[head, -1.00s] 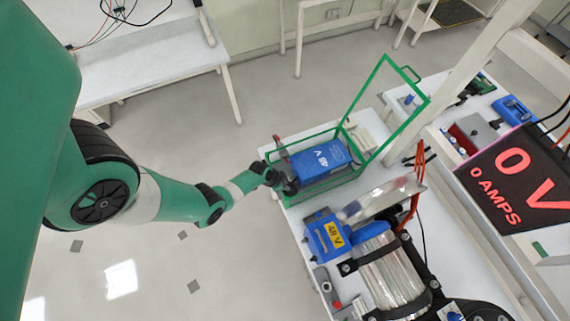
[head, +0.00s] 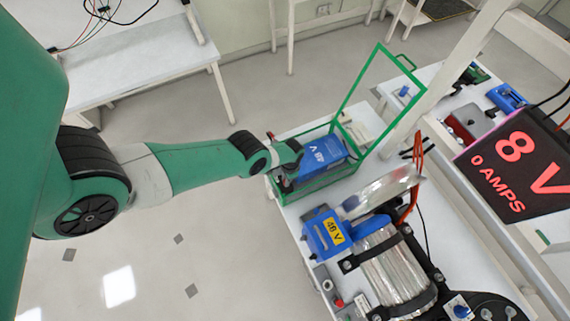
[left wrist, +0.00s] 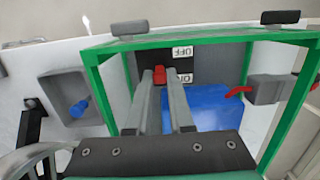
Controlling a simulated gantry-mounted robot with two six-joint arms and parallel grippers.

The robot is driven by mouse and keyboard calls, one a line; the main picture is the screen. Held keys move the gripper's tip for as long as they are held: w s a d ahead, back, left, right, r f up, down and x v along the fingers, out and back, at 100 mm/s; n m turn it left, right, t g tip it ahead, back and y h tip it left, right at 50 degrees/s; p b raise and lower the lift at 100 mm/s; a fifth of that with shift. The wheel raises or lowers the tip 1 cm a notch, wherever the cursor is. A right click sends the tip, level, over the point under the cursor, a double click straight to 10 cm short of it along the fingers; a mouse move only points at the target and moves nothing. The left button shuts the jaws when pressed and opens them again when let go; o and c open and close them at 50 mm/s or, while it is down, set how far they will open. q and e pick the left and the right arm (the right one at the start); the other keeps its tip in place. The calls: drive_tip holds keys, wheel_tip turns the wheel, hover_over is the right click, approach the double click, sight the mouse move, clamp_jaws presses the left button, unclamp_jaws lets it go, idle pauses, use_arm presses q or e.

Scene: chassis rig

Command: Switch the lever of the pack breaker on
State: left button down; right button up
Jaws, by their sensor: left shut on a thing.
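The pack breaker (left wrist: 205,68) is a dark panel inside the green frame in the left wrist view. It has a white OFF label (left wrist: 182,52) at the top and a second label below, partly hidden by a finger. Its small red lever (left wrist: 160,74) is between my left gripper's fingertips (left wrist: 161,77), which are shut on it. The blue pack (left wrist: 215,105) lies beside the fingers. In the head view the blue pack (head: 322,156) sits in the green frame (head: 325,183), and my left wrist hides the breaker. My right gripper is not in view.
The green frame's lid (head: 376,82) stands open. A display (head: 520,170) reads 8 V and 0 AMPS. A blue 48 V box (head: 326,232) and a silver cylinder (head: 395,270) stand nearer. A grey block with a red lever (left wrist: 265,90) is right of the pack.

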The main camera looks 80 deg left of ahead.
use_arm(q)
drive_tip(key=shift+r, duration=0.1)
drive_tip(key=c, duration=0.9)
unclamp_jaws()
drive_tip(key=r+p, duration=0.7)
drive_tip(key=w+r+p, duration=0.1)
drive_tip(key=r+p, duration=0.2)
drive_tip(key=r, duration=0.1)
drive_tip(key=shift+w+a+r, duration=0.1)
drive_tip(key=shift+r, duration=0.15)
drive_tip(key=shift+o, duration=0.2)
